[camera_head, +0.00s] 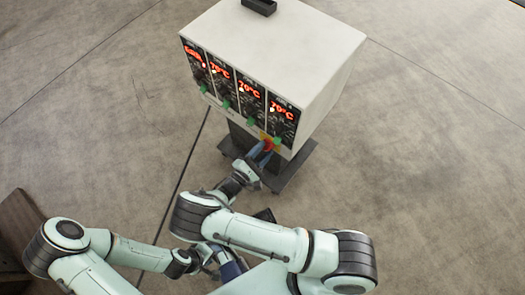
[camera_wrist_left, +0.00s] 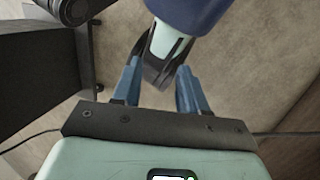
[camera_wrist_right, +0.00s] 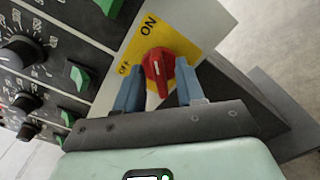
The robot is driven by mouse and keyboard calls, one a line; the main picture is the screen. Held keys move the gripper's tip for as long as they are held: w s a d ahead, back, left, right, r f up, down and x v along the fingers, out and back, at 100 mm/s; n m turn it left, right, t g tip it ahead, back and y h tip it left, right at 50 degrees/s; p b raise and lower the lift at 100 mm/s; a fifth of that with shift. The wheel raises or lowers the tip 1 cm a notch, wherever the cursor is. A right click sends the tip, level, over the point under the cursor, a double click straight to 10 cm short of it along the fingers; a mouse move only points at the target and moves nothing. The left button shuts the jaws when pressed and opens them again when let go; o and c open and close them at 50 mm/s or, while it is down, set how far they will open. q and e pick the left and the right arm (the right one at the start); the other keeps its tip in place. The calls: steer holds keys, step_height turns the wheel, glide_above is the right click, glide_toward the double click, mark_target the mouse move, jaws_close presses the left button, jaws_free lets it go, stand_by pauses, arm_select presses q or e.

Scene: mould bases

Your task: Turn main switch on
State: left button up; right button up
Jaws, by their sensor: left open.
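The main switch is a red rotary knob (camera_wrist_right: 157,72) on a yellow plate (camera_wrist_right: 183,42) marked ON and OFF. In the head view the knob (camera_head: 267,144) is at the lower right of the control box's front. My right gripper (camera_wrist_right: 158,78) is open, with one blue finger on each side of the knob. Whether the fingers touch it is unclear. In the head view my right gripper (camera_head: 262,156) reaches up to the knob from below. My left gripper (camera_wrist_left: 158,72) is open and empty; in the head view its fingers are largely hidden behind my right arm.
The white control box (camera_head: 290,45) has several panels with lit red displays and green switches (camera_wrist_right: 80,76). Black dials (camera_wrist_right: 22,52) sit left of the knob. A small black tray (camera_head: 260,6) is on top. The dark base (camera_head: 290,172) stands below. Open floor surrounds it.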

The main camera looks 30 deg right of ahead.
steer(key=shift+a, duration=0.1)
arm_select(q)
steer(key=shift+w+a+f+t+b, duration=0.25)
steer(key=shift+w+f+b, duration=0.2)
steer(key=shift+w+f, duration=0.15)
steer(key=shift+w+a+f+t+b, duration=0.15)
steer(key=shift+w+a+f+b, duration=0.05)
steer(key=shift+w+f+b, duration=0.3)
arm_select(e)
steer(key=v, duration=1.3)
arm_select(q)
steer(key=shift+r, duration=0.1)
